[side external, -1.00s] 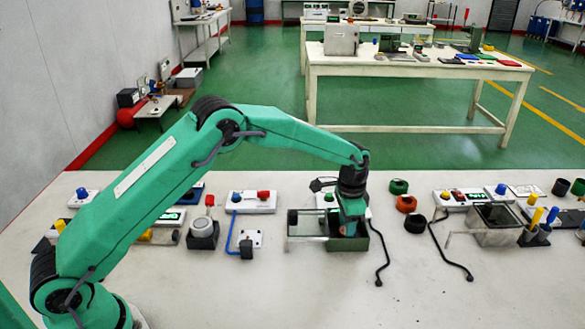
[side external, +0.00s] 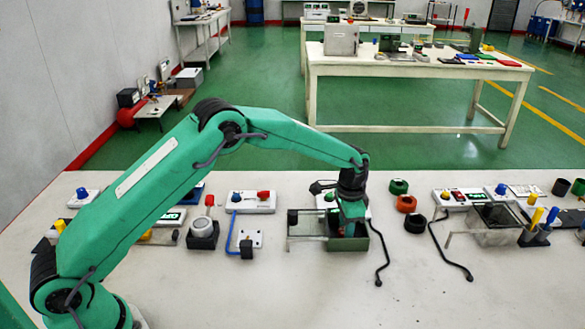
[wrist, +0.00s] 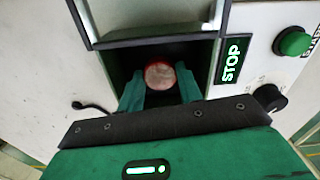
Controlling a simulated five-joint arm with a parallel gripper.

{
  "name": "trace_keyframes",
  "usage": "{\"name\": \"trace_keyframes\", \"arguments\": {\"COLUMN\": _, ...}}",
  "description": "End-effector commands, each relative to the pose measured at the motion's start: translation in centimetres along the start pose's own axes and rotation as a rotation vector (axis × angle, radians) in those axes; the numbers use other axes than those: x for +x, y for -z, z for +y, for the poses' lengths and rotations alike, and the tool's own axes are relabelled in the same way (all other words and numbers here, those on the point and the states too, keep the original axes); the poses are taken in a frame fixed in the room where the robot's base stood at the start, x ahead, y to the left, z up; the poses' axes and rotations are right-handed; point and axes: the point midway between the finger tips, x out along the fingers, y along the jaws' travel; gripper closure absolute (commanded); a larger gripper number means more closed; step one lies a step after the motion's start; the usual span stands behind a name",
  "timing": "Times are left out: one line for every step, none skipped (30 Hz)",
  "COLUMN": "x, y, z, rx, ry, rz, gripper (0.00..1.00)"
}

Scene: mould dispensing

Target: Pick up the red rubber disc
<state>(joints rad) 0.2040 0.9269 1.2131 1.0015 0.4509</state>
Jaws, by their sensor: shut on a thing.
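The red rubber disc (wrist: 160,74) shows in the wrist view as a round pale face with a red rim, inside a dark green open box (wrist: 118,68). My gripper (wrist: 160,88) has its two green fingers on either side of the disc, shut on it. In the side view my gripper (side external: 350,228) reaches down into the green box (side external: 358,244); the disc is mostly hidden there by the gripper and box. I cannot tell whether the disc is clear of the box floor.
A clear-sided compartment (side external: 304,228) adjoins the box on its left. A panel with a STOP sign (wrist: 232,60) and green button (wrist: 293,42) is close by. Green, orange and black rings (side external: 406,203) stand to the right. The front of the table is clear.

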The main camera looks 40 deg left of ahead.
Motion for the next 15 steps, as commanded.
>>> {"name": "trace_keyframes", "arguments": {"x": 0.0, "y": 0.0, "z": 0.0, "rx": 0.0, "ry": 0.0, "rz": 0.0, "gripper": 0.86}}
{"name": "trace_keyframes", "arguments": {"x": 0.0, "y": 0.0, "z": 0.0, "rx": 0.0, "ry": 0.0, "rz": 0.0, "gripper": 0.86}}
{"name": "trace_keyframes", "arguments": {"x": -0.1, "y": 0.0, "z": 0.0, "rx": 0.0, "ry": 0.0, "rz": 0.0, "gripper": 0.86}}
{"name": "trace_keyframes", "arguments": {"x": -0.1, "y": 0.0, "z": 0.0, "rx": 0.0, "ry": 0.0, "rz": 0.001, "gripper": 0.86}}
{"name": "trace_keyframes", "arguments": {"x": -0.2, "y": 0.0, "z": 0.0, "rx": 0.0, "ry": 0.0, "rz": 0.001, "gripper": 0.86}}
{"name": "trace_keyframes", "arguments": {"x": -0.3, "y": 0.0, "z": 0.0, "rx": 0.0, "ry": 0.0, "rz": 0.001, "gripper": 0.86}}
{"name": "trace_keyframes", "arguments": {"x": -0.5, "y": 0.0, "z": 0.0, "rx": 0.0, "ry": 0.0, "rz": 0.001, "gripper": 0.86}}
{"name": "trace_keyframes", "arguments": {"x": -0.6, "y": 0.0, "z": 0.0, "rx": 0.0, "ry": 0.0, "rz": 0.001, "gripper": 0.86}}
{"name": "trace_keyframes", "arguments": {"x": -0.9, "y": 0.0, "z": 0.0, "rx": 0.0, "ry": 0.0, "rz": 0.001, "gripper": 0.86}}
{"name": "trace_keyframes", "arguments": {"x": -1.1, "y": 0.0, "z": 0.0, "rx": 0.0, "ry": 0.0, "rz": 0.001, "gripper": 0.86}}
{"name": "trace_keyframes", "arguments": {"x": -1.4, "y": 0.1, "z": 0.0, "rx": 0.0, "ry": 0.001, "rz": 0.002, "gripper": 0.86}}
{"name": "trace_keyframes", "arguments": {"x": -1.9, "y": 0.1, "z": 0.0, "rx": 0.0, "ry": 0.001, "rz": 0.003, "gripper": 0.86}}
{"name": "trace_keyframes", "arguments": {"x": -2.2, "y": 0.1, "z": 0.0, "rx": 0.0, "ry": 0.002, "rz": 0.003, "gripper": 0.86}}
{"name": "trace_keyframes", "arguments": {"x": -2.7, "y": 0.1, "z": 0.0, "rx": 0.0, "ry": 0.001, "rz": 0.003, "gripper": 0.86}}
{"name": "trace_keyframes", "arguments": {"x": -3.2, "y": 0.1, "z": 0.0, "rx": 0.0, "ry": 0.002, "rz": 0.003, "gripper": 0.86}}
